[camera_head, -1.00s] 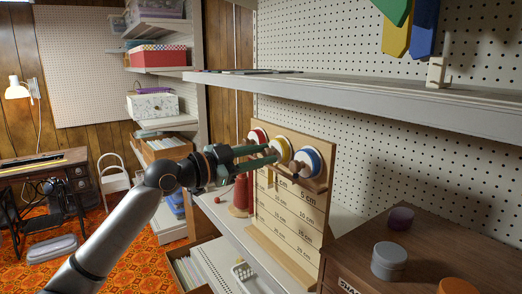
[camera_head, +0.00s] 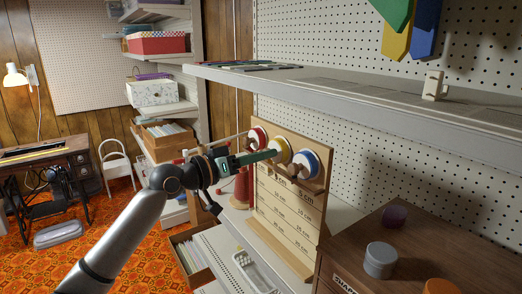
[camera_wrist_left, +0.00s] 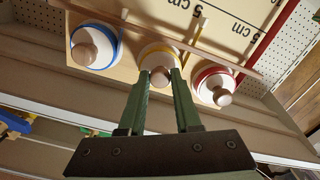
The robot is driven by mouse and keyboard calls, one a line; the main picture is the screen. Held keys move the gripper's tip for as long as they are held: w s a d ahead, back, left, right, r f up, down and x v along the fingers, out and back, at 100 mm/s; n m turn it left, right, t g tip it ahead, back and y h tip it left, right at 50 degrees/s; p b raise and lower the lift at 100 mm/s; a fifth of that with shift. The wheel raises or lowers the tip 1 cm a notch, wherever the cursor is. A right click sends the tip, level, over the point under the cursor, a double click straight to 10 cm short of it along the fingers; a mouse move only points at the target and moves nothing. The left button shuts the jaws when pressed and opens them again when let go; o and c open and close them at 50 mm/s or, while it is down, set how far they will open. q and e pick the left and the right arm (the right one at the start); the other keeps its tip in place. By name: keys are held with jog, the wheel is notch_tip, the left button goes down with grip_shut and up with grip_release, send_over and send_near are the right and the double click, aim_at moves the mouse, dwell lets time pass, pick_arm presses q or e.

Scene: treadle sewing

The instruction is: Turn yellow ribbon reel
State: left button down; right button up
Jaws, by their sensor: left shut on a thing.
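The yellow ribbon reel (camera_head: 283,144) is the middle one of three reels on an upright wooden board (camera_head: 285,205). It has a white face, a yellow rim and a wooden knob. My left gripper (camera_head: 273,154) reaches it from the left. In the left wrist view the green fingers (camera_wrist_left: 160,78) are shut on the reel's knob (camera_wrist_left: 160,75), one finger on each side. The yellow rim also shows in the left wrist view (camera_wrist_left: 160,48), partly hidden by the fingers. My right gripper is not in view.
The red reel (camera_head: 257,135) and blue reel (camera_head: 306,163) sit close on either side. A shelf (camera_head: 350,88) runs above the board. A red thread cone (camera_head: 241,188) stands left of it. A wooden cabinet (camera_head: 430,250) with round tins stands at the right.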

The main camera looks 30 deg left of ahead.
pick_arm(q)
jog(key=n, duration=1.3)
dwell(0.4)
jog(key=c, duration=0.6)
grip_release()
